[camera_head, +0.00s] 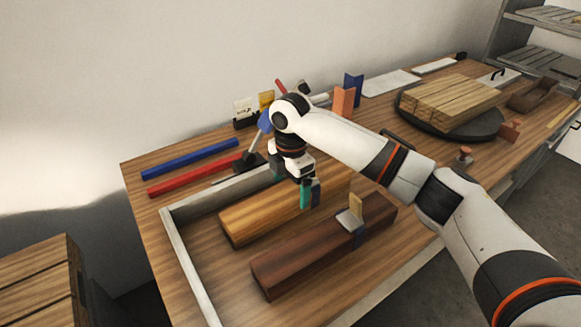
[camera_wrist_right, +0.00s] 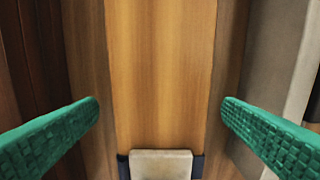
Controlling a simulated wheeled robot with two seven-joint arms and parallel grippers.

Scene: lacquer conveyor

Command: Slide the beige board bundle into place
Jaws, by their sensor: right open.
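The beige board bundle (camera_head: 250,217), a long tan wooden block, lies inside a shallow walled tray (camera_head: 190,268) on the bench. My right gripper (camera_head: 308,195) is over its right part, pointing down. In the right wrist view the tan bundle (camera_wrist_right: 162,65) runs between the two open green fingers (camera_wrist_right: 160,108), with a gap on each side. A dark blue strap with a pale buckle (camera_wrist_right: 160,163) crosses it at the bottom of that view. The fingers hold nothing; their exact height beside the bundle is unclear. My left gripper is not in view.
A dark brown bundle (camera_head: 300,262) with a strap lies in front, close alongside. Blue (camera_head: 190,159) and red (camera_head: 195,175) bars lie behind the tray. A round dark turntable (camera_head: 412,112) carries stacked boards (camera_head: 450,98) at the right. The tray's left end is clear.

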